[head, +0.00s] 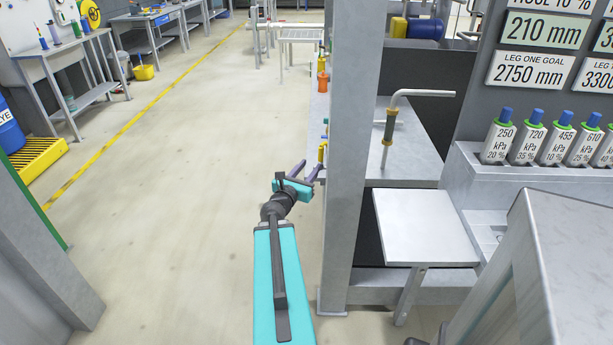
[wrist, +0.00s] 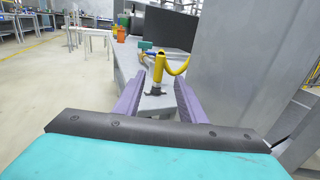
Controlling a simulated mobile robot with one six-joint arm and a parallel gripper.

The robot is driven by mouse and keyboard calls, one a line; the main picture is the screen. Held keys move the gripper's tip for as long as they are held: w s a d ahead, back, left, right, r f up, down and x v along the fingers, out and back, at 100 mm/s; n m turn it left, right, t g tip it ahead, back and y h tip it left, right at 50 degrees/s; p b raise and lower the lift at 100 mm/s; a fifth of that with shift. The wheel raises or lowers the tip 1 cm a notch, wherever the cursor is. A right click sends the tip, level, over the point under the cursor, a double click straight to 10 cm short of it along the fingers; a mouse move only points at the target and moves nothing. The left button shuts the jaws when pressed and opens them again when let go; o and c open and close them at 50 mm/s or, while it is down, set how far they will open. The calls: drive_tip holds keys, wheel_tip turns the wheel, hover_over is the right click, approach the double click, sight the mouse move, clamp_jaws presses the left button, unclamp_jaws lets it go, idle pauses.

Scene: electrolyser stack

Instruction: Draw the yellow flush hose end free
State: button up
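The yellow flush hose end (wrist: 159,68) stands upright over a dark fitting (wrist: 155,92) on the grey bench (wrist: 127,66). Its yellow hose curves off to the right in the wrist view. In the head view a small yellow piece (head: 321,153) shows at the bench edge, partly hidden by the grey post. My gripper (head: 306,171) is at that bench edge, left of the post. In the wrist view its purple fingers (wrist: 160,78) are spread and empty. The hose end appears in the gap between them, seemingly ahead of the tips; exact distance is unclear.
A grey post (head: 350,150) stands close to the right of my gripper. An orange item (wrist: 121,34) and a teal item (wrist: 145,46) are farther along the bench. A bent pipe with a brown grip (head: 389,125) stands right of the post. The floor (head: 190,190) at left is clear.

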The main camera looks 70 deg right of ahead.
sight(320, 153)
drive_tip(key=shift+s+d+p, duration=0.1)
drive_tip(key=shift+d+p, duration=0.55)
drive_tip(key=shift+d, duration=3.5)
drive_tip(key=shift+c, duration=0.2)
clamp_jaws()
